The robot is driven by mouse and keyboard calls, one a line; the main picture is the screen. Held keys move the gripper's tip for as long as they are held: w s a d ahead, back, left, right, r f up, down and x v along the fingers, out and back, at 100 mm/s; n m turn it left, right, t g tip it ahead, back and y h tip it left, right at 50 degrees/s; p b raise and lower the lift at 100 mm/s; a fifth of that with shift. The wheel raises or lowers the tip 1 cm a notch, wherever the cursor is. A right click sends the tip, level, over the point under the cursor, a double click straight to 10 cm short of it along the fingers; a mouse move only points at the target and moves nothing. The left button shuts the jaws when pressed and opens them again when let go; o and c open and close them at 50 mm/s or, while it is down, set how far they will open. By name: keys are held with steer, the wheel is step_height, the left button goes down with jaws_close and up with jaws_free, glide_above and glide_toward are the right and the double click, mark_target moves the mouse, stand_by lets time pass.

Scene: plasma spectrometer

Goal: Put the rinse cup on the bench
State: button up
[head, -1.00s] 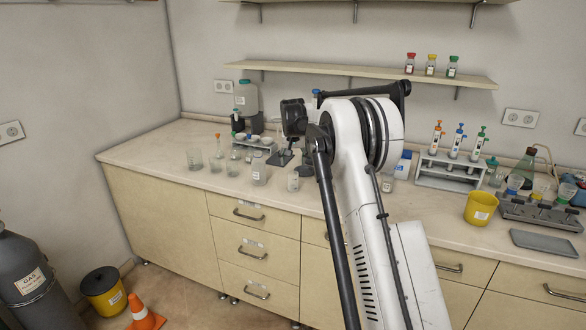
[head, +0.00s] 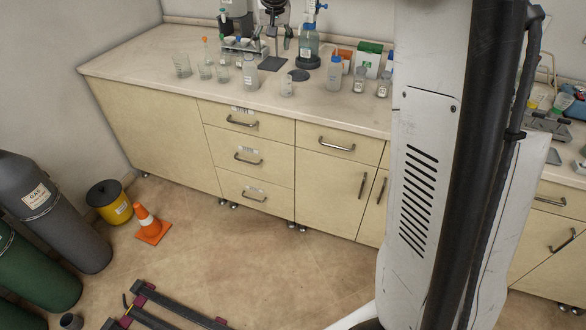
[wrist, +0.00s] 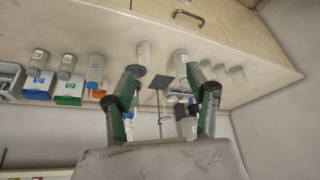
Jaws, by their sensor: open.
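No vessel in view is clearly marked as the rinse cup, so I cannot tell which one it is. A small dark grey cup-like thing (head: 70,321) stands on the floor at the bottom left of the head view, partly cut off. The bench (head: 140,62) carries several clear glass vessels, including a short beaker (head: 287,86) near its front edge. My gripper (wrist: 170,84) shows in the wrist view with its two fingers apart and nothing between them. It is above the bench, which appears upside down there. The gripper is out of the head view.
Gas cylinders (head: 60,220), a yellow bin (head: 112,205) and an orange cone (head: 150,224) stand on the floor at left. A dark rail frame (head: 165,306) lies at the bottom. The bench's front left strip is clear. My arm hides part of the bench at right.

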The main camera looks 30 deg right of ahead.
steer(key=s+a+r+n+t, duration=0.1)
steer(key=s+a, duration=0.4)
steer(key=s, duration=0.6)
steer(key=s+a+r+n, duration=0.1)
steer(key=s+a, duration=0.4)
steer(key=s, duration=0.6)
steer(key=s+a+f, duration=0.1)
steer(key=s+f, duration=0.2)
steer(key=s, duration=0.3)
steer(key=s+a+f+n+y, duration=0.1)
steer(key=s+a+f, duration=0.1)
steer(key=s, duration=0.4)
steer(key=s+a+f+t, duration=0.1)
steer(key=s+f, duration=0.3)
steer(key=s, duration=0.2)
steer(key=shift+s+a+f, duration=0.2)
steer(key=shift+s+f, duration=0.1)
